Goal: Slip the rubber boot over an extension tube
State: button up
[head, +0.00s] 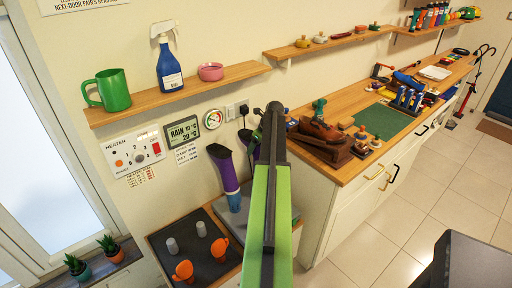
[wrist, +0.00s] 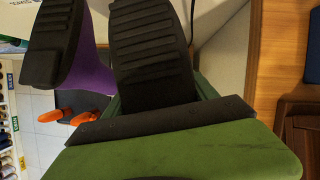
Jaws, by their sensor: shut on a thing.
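A purple rubber boot with a black ribbed sole (wrist: 150,50) is between the green jaws of my gripper (wrist: 158,96), sole toward the camera. In the head view only a sliver of its purple side (head: 257,152) shows behind my arm. Its opening is hidden, so I cannot tell whether it is around a tube. A second purple boot (head: 227,170) stands upside down, its shaft around a blue-lavender extension tube (head: 234,200) on a grey base (head: 236,222). It also shows beside the held boot in the wrist view (wrist: 92,65).
A dark tray (head: 190,262) with grey pegs and orange pieces (head: 183,270) lies left of the base. A shelf (head: 180,92) with a green mug (head: 110,90), spray bottle and pink bowl hangs above. A wooden-topped counter (head: 350,170) stands close on the right.

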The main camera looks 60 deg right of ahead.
jog(key=shift+f+b, duration=1)
jog(key=shift+f, duration=0.15)
jog(key=o, duration=1.8)
jog(key=shift+r, duration=0.1)
jog(key=p+v, duration=1.6)
jog(key=v, duration=0.1)
jog(key=shift+w+r, duration=0.1)
jog(key=shift+r, duration=0.2)
